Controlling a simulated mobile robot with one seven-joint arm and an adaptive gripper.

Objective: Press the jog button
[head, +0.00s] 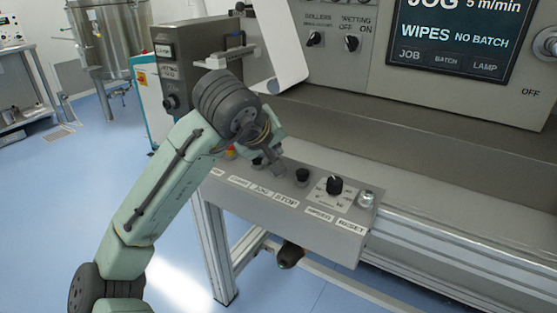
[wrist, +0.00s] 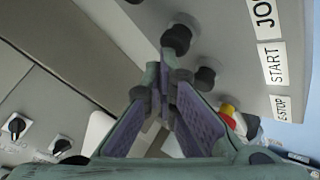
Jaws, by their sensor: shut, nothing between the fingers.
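The slanted control panel (head: 240,200) has a row of buttons above white labels. The JOG label (head: 263,191) shows in the head view; the jog button there is hidden by my gripper (head: 277,172). In the wrist view the JOG label (wrist: 264,12) is partly cut off. The black button in line with it, the jog button (wrist: 177,38), lies just beyond my fingertips (wrist: 168,65). My gripper is shut and empty, its tips together and pointing at the panel. I cannot tell whether they touch the button.
A black start button (wrist: 204,78) and the red-and-yellow emergency stop (wrist: 228,115) sit beside the fingers. A stop button (head: 302,175), a rotary knob (head: 334,185) and a reset button (head: 366,198) lie to the right. The screen (head: 455,35) above reads JOG 5 m/min.

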